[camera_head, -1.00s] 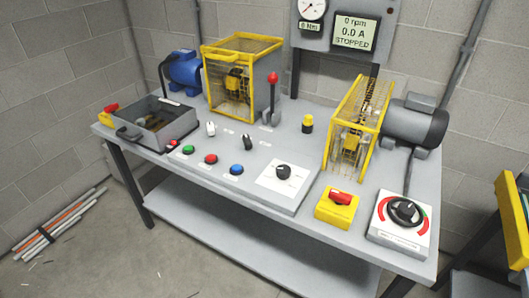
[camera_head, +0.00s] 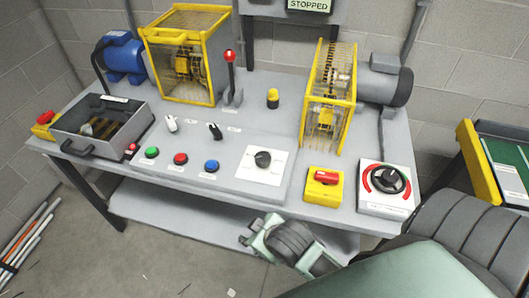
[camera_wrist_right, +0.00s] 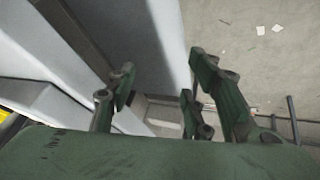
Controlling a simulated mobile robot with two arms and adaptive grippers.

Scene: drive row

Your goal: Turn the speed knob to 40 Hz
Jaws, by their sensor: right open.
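A black knob (camera_head: 262,159) sits on a white scale plate on the front of the grey bench panel, right of the blue button. Its scale marks are too small to read. My right gripper (camera_head: 252,234) is in front of the bench's front edge, below and apart from the knob. In the right wrist view the right gripper (camera_wrist_right: 160,88) shows its green fingers spread, with nothing between them. The knob is not in that view. My left gripper is not in view.
Green, red and blue buttons (camera_head: 212,166) and two small switches stand left of the knob. A yellow box with a red switch (camera_head: 323,178) and a black rotary switch (camera_head: 388,179) are to the right. A display reading STOPPED (camera_head: 308,5) hangs above.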

